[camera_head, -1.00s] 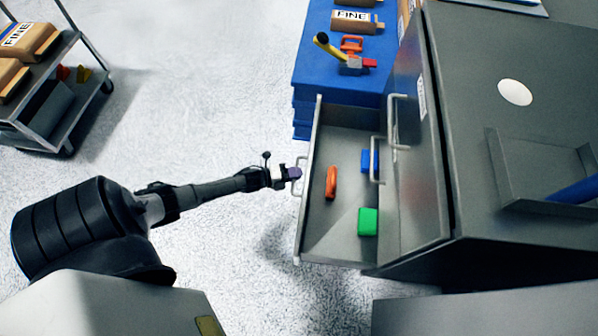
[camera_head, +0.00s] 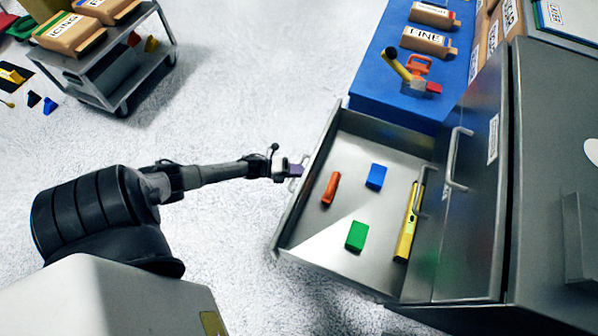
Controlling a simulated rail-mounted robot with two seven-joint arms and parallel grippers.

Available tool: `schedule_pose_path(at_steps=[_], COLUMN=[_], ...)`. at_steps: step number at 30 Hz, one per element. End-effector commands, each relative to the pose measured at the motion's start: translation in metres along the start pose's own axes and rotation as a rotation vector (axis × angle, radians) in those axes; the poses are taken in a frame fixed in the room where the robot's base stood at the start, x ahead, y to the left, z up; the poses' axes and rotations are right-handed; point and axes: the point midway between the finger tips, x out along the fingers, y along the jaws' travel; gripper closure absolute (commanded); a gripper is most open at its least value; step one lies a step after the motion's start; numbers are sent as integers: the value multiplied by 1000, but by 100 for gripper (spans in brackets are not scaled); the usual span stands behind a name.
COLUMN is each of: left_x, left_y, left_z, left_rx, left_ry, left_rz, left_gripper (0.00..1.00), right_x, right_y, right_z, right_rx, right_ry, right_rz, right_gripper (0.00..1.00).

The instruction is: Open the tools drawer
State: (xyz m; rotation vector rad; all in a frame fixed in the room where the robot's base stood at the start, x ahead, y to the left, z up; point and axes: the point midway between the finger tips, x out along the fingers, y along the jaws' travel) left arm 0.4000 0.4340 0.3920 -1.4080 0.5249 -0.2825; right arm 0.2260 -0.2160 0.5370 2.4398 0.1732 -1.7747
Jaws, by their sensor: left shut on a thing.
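The tools drawer (camera_head: 290,225) is pulled out from the grey cabinet (camera_head: 550,200), and its inside shows. In it lie an orange-red piece (camera_head: 330,188), a blue block (camera_head: 376,176), a green block (camera_head: 356,236) and a long yellow tool (camera_head: 408,225). My left gripper (camera_head: 296,170) is at the outer side of the drawer front, shut on the drawer handle (camera_head: 298,183), which is mostly hidden by the fingers. My right gripper is not in view.
Two more handles (camera_head: 457,160) (camera_head: 418,192) stand on the cabinet front. A blue table (camera_head: 375,85) with FINE bags (camera_head: 425,40) and a yellow-handled tool (camera_head: 396,66) stands behind the drawer. A cart (camera_head: 125,85) with bags is at the upper left. The floor between is clear.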

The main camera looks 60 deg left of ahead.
Motion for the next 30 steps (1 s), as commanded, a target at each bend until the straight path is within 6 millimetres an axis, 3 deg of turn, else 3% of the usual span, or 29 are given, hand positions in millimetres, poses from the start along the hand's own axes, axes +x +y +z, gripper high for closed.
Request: schedule_pose_path(at_steps=[14,15,22,30], left_x=[-1,-1,-1,-2], left_y=[-1,-1,0,0], left_z=[1,1,1,1], left_rx=[1,1,1,1], left_ry=[4,4,4,4], left_rz=[-2,-2,-1,0], left_gripper=[100,86,64,64], right_x=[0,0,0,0], right_y=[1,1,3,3], right_z=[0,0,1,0], right_rx=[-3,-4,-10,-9], right_ry=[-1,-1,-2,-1], right_rz=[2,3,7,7], right_gripper=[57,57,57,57])
